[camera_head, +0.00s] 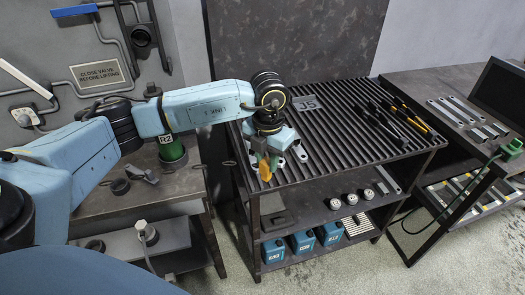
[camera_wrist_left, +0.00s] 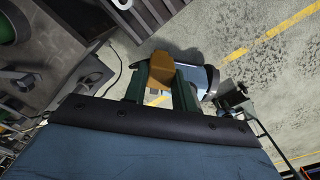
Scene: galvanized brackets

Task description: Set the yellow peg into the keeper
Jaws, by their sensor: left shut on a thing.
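The yellow peg (camera_head: 265,170) hangs below my left gripper (camera_head: 268,158) in the head view, over the front left edge of the slatted table. My left gripper is shut on the peg. In the left wrist view, the orange-yellow peg (camera_wrist_left: 160,68) sits between the two green fingers of the left gripper (camera_wrist_left: 162,88). Light metal bracket plates (camera_head: 299,150) lie on the slats just right of the gripper. I cannot tell which part is the keeper; the gripper and wrist hide some of that corner. My right gripper is not in view.
The slatted table (camera_head: 335,145) is largely clear in its middle. Dark and yellow-tipped tools (camera_head: 400,115) lie at its right. Blue containers (camera_head: 302,242) stand on its bottom shelf. A side table (camera_head: 450,90) at right carries metal strips; a workbench (camera_head: 115,205) stands at left.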

